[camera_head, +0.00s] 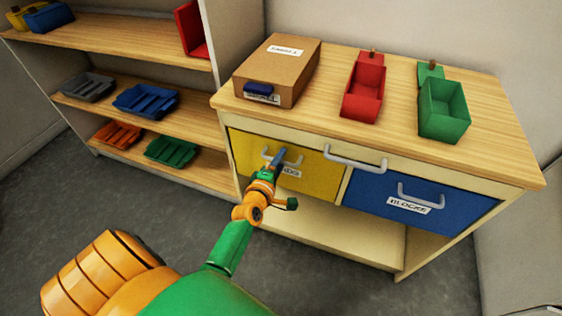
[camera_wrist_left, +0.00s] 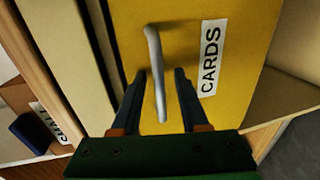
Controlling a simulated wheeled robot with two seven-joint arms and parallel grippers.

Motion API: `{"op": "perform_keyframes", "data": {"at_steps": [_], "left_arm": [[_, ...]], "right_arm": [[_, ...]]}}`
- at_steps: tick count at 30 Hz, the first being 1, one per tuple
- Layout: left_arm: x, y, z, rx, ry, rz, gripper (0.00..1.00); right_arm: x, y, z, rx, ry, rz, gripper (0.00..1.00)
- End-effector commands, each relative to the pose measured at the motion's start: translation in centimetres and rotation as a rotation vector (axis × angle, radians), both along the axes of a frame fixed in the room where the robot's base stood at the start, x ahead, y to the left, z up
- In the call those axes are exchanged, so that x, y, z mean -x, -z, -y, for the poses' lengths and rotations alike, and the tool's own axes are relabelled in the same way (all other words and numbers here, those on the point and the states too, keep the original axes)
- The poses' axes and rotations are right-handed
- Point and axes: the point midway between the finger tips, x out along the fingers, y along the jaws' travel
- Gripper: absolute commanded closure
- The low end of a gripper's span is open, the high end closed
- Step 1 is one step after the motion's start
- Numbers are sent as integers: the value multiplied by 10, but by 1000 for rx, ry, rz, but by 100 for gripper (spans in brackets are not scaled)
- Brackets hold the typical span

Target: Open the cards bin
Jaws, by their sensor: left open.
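The cards bin (camera_head: 316,182) is a yellow drawer front at the left of the cabinet, with a pale bar handle and a white label. It looks shut in the head view. In the left wrist view the yellow front (camera_wrist_left: 185,40) carries a label reading CARDS, and its handle (camera_wrist_left: 155,70) runs between the fingers. My left gripper (camera_head: 281,156) is at the handle. Its two dark fingers (camera_wrist_left: 160,85) are open, one on each side of the handle. I cannot tell whether they touch it. My right gripper is not in view.
A blue bin (camera_head: 455,212) labelled BLOCKS sits right of the yellow one. Above them is a shallow front with its own handle (camera_head: 355,164). A cardboard box (camera_head: 300,62), a red bin (camera_head: 364,92) and a green bin (camera_head: 443,108) stand on top. Shelves with trays (camera_head: 146,101) stand left.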

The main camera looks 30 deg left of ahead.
Motion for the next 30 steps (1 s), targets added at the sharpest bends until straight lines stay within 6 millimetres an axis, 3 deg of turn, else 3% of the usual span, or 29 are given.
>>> {"op": "perform_keyframes", "data": {"at_steps": [2, 7, 30], "left_arm": [[0, 0, 0, -1, 0, 0, 56], [0, 0, 0, -1, 0, 0, 100], [0, 0, 0, -1, 1, 0, 100]], "right_arm": [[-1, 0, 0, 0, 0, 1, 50], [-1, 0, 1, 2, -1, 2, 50], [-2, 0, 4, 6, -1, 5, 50]]}}
